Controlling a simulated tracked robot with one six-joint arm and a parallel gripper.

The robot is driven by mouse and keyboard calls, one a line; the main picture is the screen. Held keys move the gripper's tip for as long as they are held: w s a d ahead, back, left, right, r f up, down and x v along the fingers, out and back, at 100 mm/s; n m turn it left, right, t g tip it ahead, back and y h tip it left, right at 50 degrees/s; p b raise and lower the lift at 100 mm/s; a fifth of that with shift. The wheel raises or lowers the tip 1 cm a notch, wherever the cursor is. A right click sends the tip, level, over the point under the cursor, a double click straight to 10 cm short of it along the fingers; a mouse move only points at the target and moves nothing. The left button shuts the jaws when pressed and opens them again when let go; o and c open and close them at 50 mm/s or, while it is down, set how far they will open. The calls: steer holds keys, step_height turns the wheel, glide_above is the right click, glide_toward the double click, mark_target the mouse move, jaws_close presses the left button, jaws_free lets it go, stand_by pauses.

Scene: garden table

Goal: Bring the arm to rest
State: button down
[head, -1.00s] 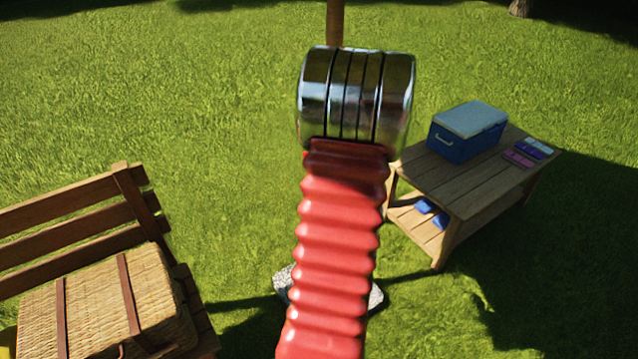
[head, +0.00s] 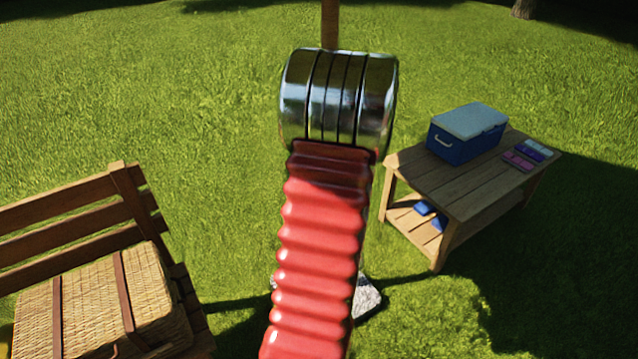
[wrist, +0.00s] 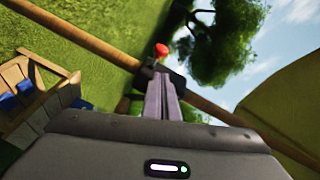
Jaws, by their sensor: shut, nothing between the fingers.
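My gripper (wrist: 161,82) shows in the wrist view, its two fingers pressed together with nothing between them. It points out past a wooden pole, with grass, a tree and sky beyond. In the head view my raised arm, a red ribbed sleeve topped by a chrome joint, stands in the middle. The gripper itself is hidden there.
A wooden side table (head: 420,178) stands at the right with a blue cooler (head: 467,135) on top and blue items below. A wooden bench (head: 75,222) with a wicker basket (head: 90,305) is at the lower left. A wooden pole (wrist: 75,36) crosses the wrist view.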

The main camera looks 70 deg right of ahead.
stand_by(0.4)
steer(key=shift+w, duration=0.1)
steer(key=w+a+r+n+y, duration=0.2)
steer(key=w+a+n, duration=0.15)
steer(key=w, duration=0.35)
steer(key=w+a+r+n+y, duration=0.1)
steer(key=w+a+n+y, duration=0.2)
steer(key=w, duration=0.5)
steer(key=w+a+r+n+y, duration=0.1)
steer(key=w+a+r+n, duration=0.2)
steer(key=a, duration=0.4)
steer(key=w+a+r+n+y, duration=0.1)
steer(key=w+a+n+y, duration=0.1)
steer(key=w+a+n, duration=0.3)
steer(key=a+r+n+y, duration=0.3)
steer(key=a+n, duration=0.2)
steer(key=a, duration=1.3)
steer(key=s+a+r+n+g+y, duration=0.1)
steer(key=s+a+n+y, duration=0.1)
steer(key=s+a, duration=0.3)
steer(key=s+a+r+n+g+y, duration=0.1)
steer(key=s+a+n, duration=0.3)
steer(key=a, duration=0.6)
steer(key=shift+s+a+r+g+y, duration=0.3)
steer(key=shift+s+g+y, duration=0.15)
steer(key=shift+s, duration=0.2)
steer(key=shift+d+n, duration=0.1)
steer(key=shift+n, duration=0.15)
